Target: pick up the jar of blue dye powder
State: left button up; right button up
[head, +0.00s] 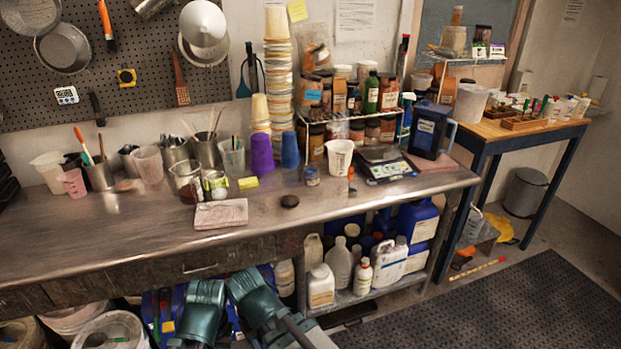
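A small jar with blue in it (312,176) stands upright on the steel workbench (360,205), in front of the blue cup and left of the scale. It looks like the jar of blue dye powder, but its label is too small to read. A flat black disc, perhaps a lid (289,201), lies on the bench in front of it. Teal parts of my two arms show at the bottom centre, below the bench's front edge. I cannot make out fingertips of either gripper there. Nothing of mine touches the jar.
A jar with a green band (216,185) and a pinkish slab (221,214) are left of the jar. A white cup (340,157), a black scale (384,165) and a dark pitcher (431,130) stand right. The front strip of the bench is mostly clear.

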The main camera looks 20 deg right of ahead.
aim_at(310, 176)
jog(key=i+j, duration=0.75)
jog(key=i+z, duration=0.1)
jog(key=z, duration=0.3)
jog(key=i+j+z, duration=0.1)
jog(key=z, duration=0.25)
